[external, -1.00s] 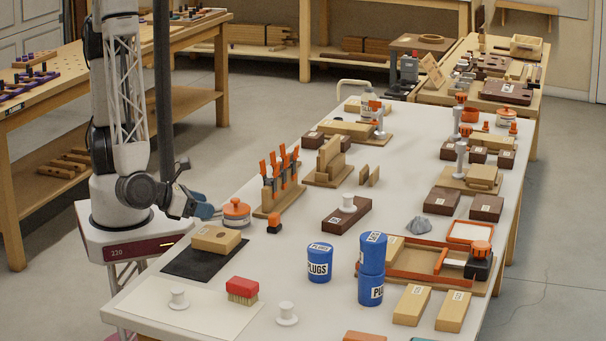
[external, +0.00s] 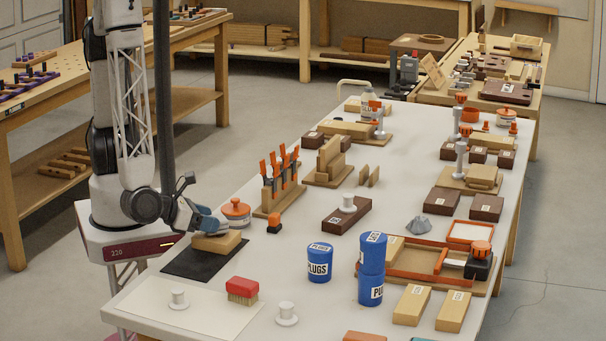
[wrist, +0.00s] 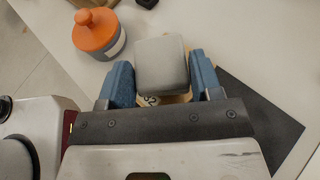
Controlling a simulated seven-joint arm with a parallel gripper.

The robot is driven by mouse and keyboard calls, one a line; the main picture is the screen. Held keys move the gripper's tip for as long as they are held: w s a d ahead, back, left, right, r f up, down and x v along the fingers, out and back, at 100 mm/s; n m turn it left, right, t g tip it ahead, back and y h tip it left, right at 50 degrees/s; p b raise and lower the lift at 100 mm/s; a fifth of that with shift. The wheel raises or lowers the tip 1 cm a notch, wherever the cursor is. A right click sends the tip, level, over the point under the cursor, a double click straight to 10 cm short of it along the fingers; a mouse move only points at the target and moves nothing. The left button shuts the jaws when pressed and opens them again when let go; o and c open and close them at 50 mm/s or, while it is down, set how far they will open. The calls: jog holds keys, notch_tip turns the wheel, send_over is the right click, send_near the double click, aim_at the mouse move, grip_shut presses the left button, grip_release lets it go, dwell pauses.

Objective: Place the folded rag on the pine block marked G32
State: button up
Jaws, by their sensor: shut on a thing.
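My gripper (wrist: 162,82) is shut on a grey, soft-edged folded rag (wrist: 162,62), held between its blue fingers in the wrist view. In the external view my gripper (external: 207,224) is low over a pine block (external: 217,243) at the left edge of the bench. In the wrist view the pine block (wrist: 178,99) shows partly beneath the rag, its label mostly covered and not readable in full. The rag is just over or on the block; I cannot tell if they touch.
The block lies on a dark mat (external: 193,263). An orange-lidded pot (external: 236,212) stands close beside my gripper, also in the wrist view (wrist: 97,36). A red brush (external: 242,291) and blue plug tubs (external: 319,263) stand nearer the front.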

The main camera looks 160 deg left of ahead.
jog(key=shift+f, duration=0.4)
jog(key=shift+f, duration=0.1)
jog(key=o, duration=0.9)
jog(key=shift+d+r, duration=0.1)
jog(key=shift+r, duration=0.1)
jog(key=v, duration=1.1)
jog(key=shift+d, duration=0.4)
jog(key=shift+r, duration=0.1)
